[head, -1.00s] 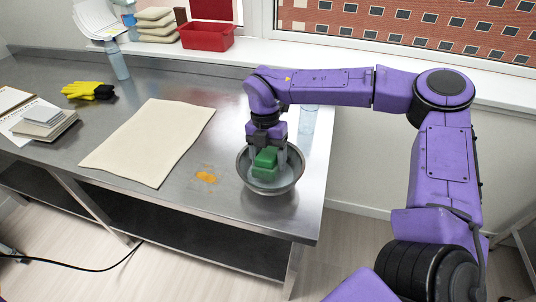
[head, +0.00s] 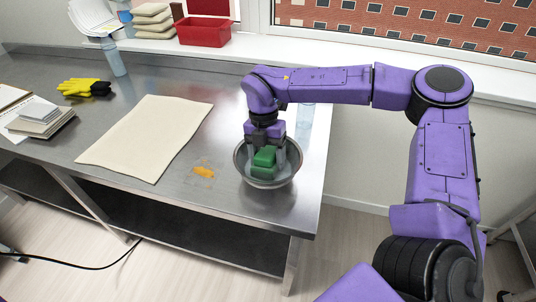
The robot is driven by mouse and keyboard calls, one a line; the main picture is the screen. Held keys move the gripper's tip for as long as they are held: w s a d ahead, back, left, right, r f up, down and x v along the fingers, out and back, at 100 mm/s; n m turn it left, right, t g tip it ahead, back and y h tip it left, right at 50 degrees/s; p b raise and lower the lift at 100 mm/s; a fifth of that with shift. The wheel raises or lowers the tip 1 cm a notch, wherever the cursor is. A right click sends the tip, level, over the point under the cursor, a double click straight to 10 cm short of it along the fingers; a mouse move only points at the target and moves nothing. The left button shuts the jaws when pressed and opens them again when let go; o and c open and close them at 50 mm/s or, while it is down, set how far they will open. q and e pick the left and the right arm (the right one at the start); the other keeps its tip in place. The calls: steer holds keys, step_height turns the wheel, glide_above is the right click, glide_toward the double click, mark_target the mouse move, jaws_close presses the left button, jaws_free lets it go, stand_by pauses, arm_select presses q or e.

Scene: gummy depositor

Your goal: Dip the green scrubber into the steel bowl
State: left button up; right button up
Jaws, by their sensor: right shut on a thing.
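The steel bowl (head: 240,172) stands on the steel table near its right front corner, with greyish liquid inside. The green scrubber (head: 264,160) is within the bowl's rim, upright between the fingers of my right gripper (head: 265,150). My right gripper points down into the bowl from above and is shut on the scrubber. Its lower edge is at or in the liquid; how deep I cannot tell. My left gripper is not in view.
An orange spill (head: 203,172) lies left of the bowl. A cream cloth (head: 145,138) lies further left. Yellow gloves (head: 82,87), stacked books (head: 40,118) and a bottle (head: 113,57) are beyond. A clear bottle (head: 304,118) stands behind the bowl, partly hidden by my arm.

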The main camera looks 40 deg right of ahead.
steer(key=p+v, duration=0.7)
steer(key=v, duration=0.2)
steer(key=shift+w, duration=0.1)
stand_by(0.5)
steer(key=p+v, duration=0.2)
steer(key=s+p+v, duration=0.1)
steer(key=p+v, duration=0.1)
steer(key=shift+a+r, duration=0.2)
steer(key=shift+r, duration=0.35)
